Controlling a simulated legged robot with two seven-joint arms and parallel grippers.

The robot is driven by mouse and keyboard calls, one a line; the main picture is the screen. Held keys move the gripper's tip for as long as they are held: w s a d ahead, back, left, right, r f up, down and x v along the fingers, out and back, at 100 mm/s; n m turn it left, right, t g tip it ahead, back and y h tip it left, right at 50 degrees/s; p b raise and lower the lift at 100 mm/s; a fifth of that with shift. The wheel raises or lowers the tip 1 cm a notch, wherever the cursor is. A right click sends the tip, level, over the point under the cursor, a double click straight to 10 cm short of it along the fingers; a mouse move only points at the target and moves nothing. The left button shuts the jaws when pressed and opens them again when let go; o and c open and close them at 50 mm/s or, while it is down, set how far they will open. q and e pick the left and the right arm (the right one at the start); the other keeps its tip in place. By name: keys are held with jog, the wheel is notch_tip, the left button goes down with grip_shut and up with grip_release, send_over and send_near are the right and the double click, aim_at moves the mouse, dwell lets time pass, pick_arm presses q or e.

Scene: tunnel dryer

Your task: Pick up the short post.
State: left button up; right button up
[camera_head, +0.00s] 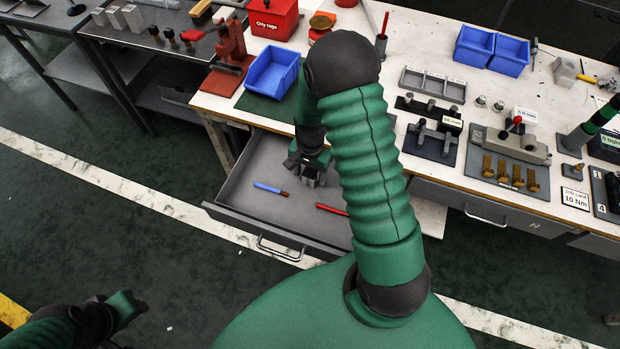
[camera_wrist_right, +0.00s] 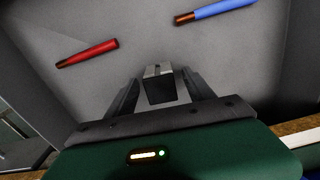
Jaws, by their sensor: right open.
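A short post (camera_wrist_right: 159,88), a small block with a light grey top and a dark face, shows in the right wrist view inside the open drawer (camera_head: 228,211). My right gripper (camera_wrist_right: 160,88) is open, with one finger on each side of the post. I cannot tell whether the fingers touch it. In the head view my right gripper (camera_head: 312,178) reaches down into the drawer, partly hidden by my arm, and the post is hard to make out there. My left gripper (camera_head: 128,308) is at the lower left, away from the bench, its jaws unclear.
A blue marker (camera_head: 270,189) and a red marker (camera_head: 331,209) lie on the drawer floor near the right gripper. The drawer walls surround it. Above is the bench top with a blue bin (camera_head: 269,72), a red rag box (camera_head: 274,18) and a grey divided tray (camera_head: 433,84).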

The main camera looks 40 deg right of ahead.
jog(key=shift+w+d+f, duration=0.15)
jog(key=shift+w+f, duration=0.05)
jog(key=shift+f, duration=0.65)
jog(key=shift+s, duration=0.1)
grip_shut()
jog(key=shift+r, duration=0.1)
